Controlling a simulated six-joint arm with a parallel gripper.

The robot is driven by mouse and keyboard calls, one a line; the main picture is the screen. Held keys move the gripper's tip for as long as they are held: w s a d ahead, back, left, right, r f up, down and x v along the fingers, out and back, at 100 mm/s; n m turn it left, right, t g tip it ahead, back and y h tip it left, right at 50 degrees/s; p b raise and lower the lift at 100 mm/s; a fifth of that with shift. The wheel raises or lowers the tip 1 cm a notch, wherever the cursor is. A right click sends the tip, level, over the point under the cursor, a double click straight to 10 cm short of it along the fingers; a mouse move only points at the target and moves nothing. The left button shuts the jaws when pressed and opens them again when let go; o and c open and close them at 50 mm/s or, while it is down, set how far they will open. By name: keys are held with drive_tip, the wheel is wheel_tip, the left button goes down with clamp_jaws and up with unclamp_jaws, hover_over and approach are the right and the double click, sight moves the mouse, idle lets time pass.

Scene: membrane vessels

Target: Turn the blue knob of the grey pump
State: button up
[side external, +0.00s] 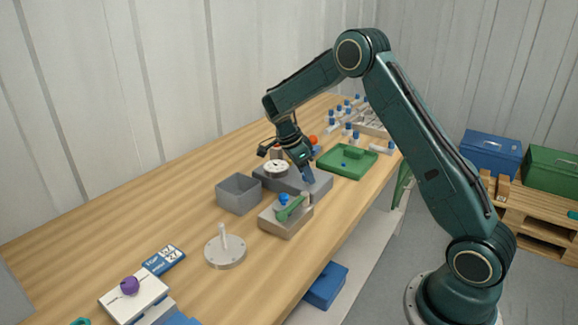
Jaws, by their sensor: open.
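A long grey block (320,187), which looks like the grey pump, sits in the middle of the bench with a round white dial (276,168) above its left part. My gripper (307,175) points down over its right half, open. A small blue piece shows at the gripper's tip; I cannot tell whether it is a knob or part of the gripper, nor whether they touch. In front, a lower beige-grey block (285,224) carries a round blue knob (283,199) and a green lever (291,208).
An open grey bin (238,194) stands left of the blocks. A green tray (346,173) lies behind to the right, with blue-capped vessels (347,131) beyond. A round plate with an upright post (225,250) stands in front.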

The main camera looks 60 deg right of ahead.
drive_tip(key=shift+c, duration=0.4)
drive_tip(key=c, duration=0.9)
drive_tip(key=shift+n, duration=0.4)
drive_tip(key=n+t, duration=0.1)
drive_tip(key=n, duration=0.2)
drive_tip(key=shift+s+h, duration=0.15)
drive_tip(key=shift+h, duration=0.15)
drive_tip(key=n+t, duration=0.2)
drive_tip(key=n, duration=0.2)
drive_tip(key=shift+s+n, duration=0.15)
drive_tip(key=shift+n, duration=0.25)
drive_tip(key=n+t, duration=0.2)
drive_tip(key=n, duration=0.3)
drive_tip(key=shift+s, duration=0.15)
drive_tip(key=shift+d+n+t+y, duration=0.1)
drive_tip(key=shift+n+t+y, duration=0.25)
drive_tip(key=shift+n, duration=0.75)
drive_tip(key=shift+d+n+t+y, duration=0.1)
drive_tip(key=shift+n+t+y, duration=0.25)
drive_tip(key=shift+n, duration=0.75)
drive_tip(key=shift+a, duration=0.1)
